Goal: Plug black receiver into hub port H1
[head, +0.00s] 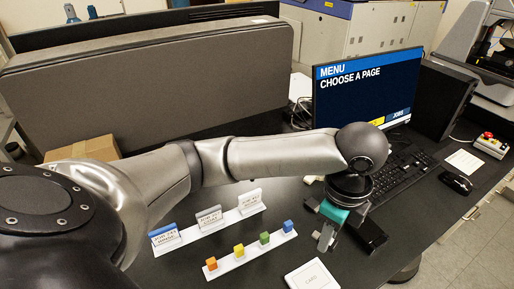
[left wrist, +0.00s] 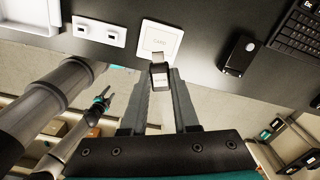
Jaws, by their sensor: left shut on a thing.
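My left gripper (head: 326,236) is over the front of the dark desk, pointing down. In the left wrist view, its fingers (left wrist: 160,88) are shut on a small dark piece with a pale label, which looks like the black receiver (left wrist: 159,74). In the head view the held piece is too small to make out. A black box (head: 368,236), perhaps the hub, lies just right of the gripper; it also shows in the left wrist view (left wrist: 238,55), apart from the held piece. Port H1 cannot be made out. My right gripper (left wrist: 102,98) shows small in the left wrist view.
A white card pad (head: 312,276) lies near the desk's front edge. A white strip with coloured cubes (head: 251,250) and a strip of labelled holders (head: 207,222) stand left of the gripper. Monitor (head: 366,88), keyboard (head: 403,174) and mouse (head: 456,183) are to the right.

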